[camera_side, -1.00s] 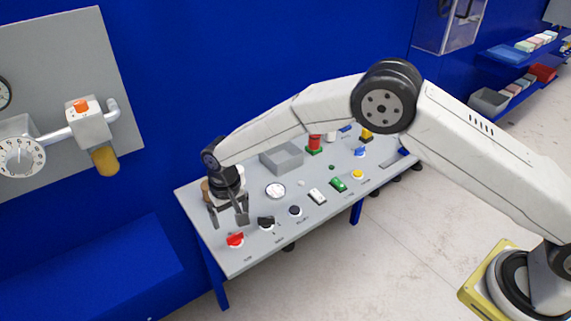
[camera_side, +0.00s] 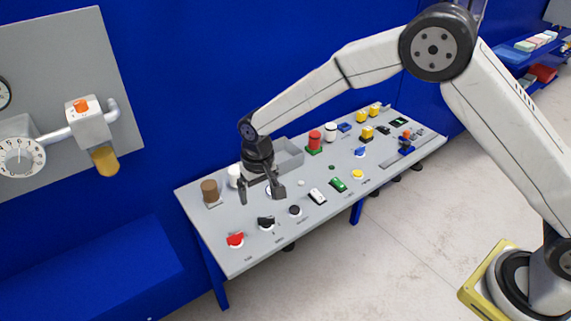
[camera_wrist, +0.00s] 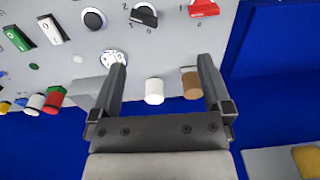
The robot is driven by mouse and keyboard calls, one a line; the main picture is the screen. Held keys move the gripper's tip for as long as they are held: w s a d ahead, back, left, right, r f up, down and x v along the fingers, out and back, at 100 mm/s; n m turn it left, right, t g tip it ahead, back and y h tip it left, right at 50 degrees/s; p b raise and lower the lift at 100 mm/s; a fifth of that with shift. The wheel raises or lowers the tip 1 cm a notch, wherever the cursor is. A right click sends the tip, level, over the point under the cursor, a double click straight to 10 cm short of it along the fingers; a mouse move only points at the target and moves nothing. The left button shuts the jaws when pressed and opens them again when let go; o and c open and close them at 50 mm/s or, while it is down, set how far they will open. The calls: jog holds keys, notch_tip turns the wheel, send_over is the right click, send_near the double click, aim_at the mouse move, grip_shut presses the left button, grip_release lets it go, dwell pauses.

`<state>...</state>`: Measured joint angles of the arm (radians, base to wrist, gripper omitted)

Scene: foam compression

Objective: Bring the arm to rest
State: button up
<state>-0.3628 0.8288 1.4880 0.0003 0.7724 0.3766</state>
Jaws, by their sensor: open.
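My gripper (camera_side: 261,192) hangs from my arm above the left part of the grey panel table (camera_side: 215,247), fingers pointing down. Its two fingers are apart and nothing is between them in the side view. In the wrist view my gripper (camera_wrist: 162,65) is also open. Beyond its fingers lie a white cylinder (camera_wrist: 154,91) and a brown cylinder (camera_wrist: 190,84). A round white dial (camera_wrist: 113,58) shows by the left finger. In the side view the gripper partly hides the dial and the white cylinder (camera_side: 234,176).
The panel carries a red knob (camera_side: 235,240), a black knob (camera_side: 266,222), a grey box (camera_side: 288,154), a red cylinder (camera_side: 314,139) and several switches and blocks. A blue wall stands behind. A grey board (camera_side: 60,70) with a valve and pipe is at the left.

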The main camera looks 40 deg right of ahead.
jog(key=s+d+r+t, duration=0.1)
jog(key=s+d+r, duration=0.2)
jog(key=s+d, duration=0.6)
jog(key=s+d+r+t, duration=0.1)
jog(key=s+d+r, duration=0.3)
jog(key=s+d, duration=0.6)
jog(key=s, duration=0.2)
jog(key=shift+s, duration=0.4)
